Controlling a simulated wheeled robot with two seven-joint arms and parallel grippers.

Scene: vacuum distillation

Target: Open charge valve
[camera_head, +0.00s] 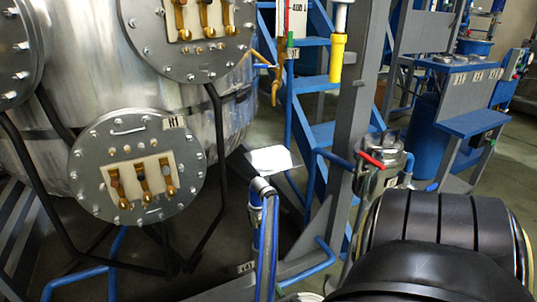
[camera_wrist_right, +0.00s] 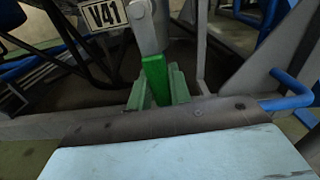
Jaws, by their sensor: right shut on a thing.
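In the right wrist view a green valve handle (camera_wrist_right: 155,76) hangs from a grey metal valve stem (camera_wrist_right: 150,30). My right gripper (camera_wrist_right: 158,92) has its green fingers on both sides of this handle and is shut on it. A label reading V41 (camera_wrist_right: 104,14) is just left of the stem. In the head view my right arm's black link (camera_head: 435,240) fills the lower right, and the right gripper and the green handle are not visible there. My left gripper is in neither view.
A large steel vessel (camera_head: 225,120) with round bolted flanges stands at the left. A grey post (camera_head: 358,100), blue pipes (camera_head: 265,235) and a red-handled valve (camera_head: 372,160) are near my right arm. A blue stand (camera_head: 470,122) is behind at the right.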

